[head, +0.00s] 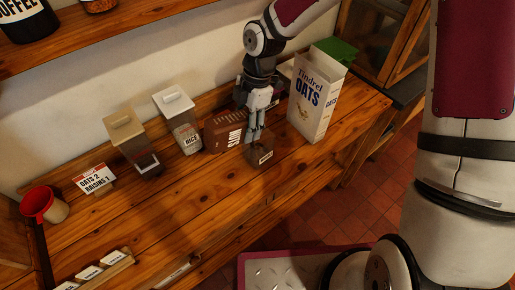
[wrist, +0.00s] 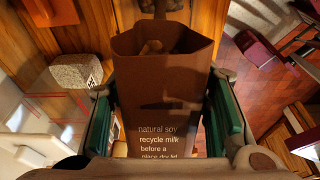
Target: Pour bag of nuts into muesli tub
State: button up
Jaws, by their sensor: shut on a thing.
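In the wrist view a dark brown open-topped bag (wrist: 165,95) stands between my fingers, with small pale print on its near face. A few pale brown pieces show inside its mouth. My gripper (wrist: 168,120) is shut on it, one green-padded finger on each side. In the head view my gripper (head: 257,138) points down at the bench. A small brown container with a white label (head: 262,156) is at its fingertips. A brown box with white lettering (head: 222,131) is just left of the fingers. I cannot tell which of these is the muesli tub.
A tall white oats box (head: 312,105) stands close on the right. A rice container (head: 182,133) and another lidded container (head: 127,140) stand left. A card (head: 94,180) reads oats 2, raisins 1. The front bench is largely clear.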

jog(key=shift+w+d+r+g+y, duration=0.1)
jog(key=shift+d+g+y, duration=0.2)
jog(key=shift+y, duration=0.1)
jog(key=shift+a, duration=0.1)
dwell(1.3)
jog(key=shift+a+t+h, duration=0.3)
jog(key=shift+t+h, duration=0.1)
jog(key=shift+h, duration=0.1)
jog(key=shift+f+h, duration=0.2)
jog(key=shift+h, duration=0.1)
jog(key=shift+s, duration=0.2)
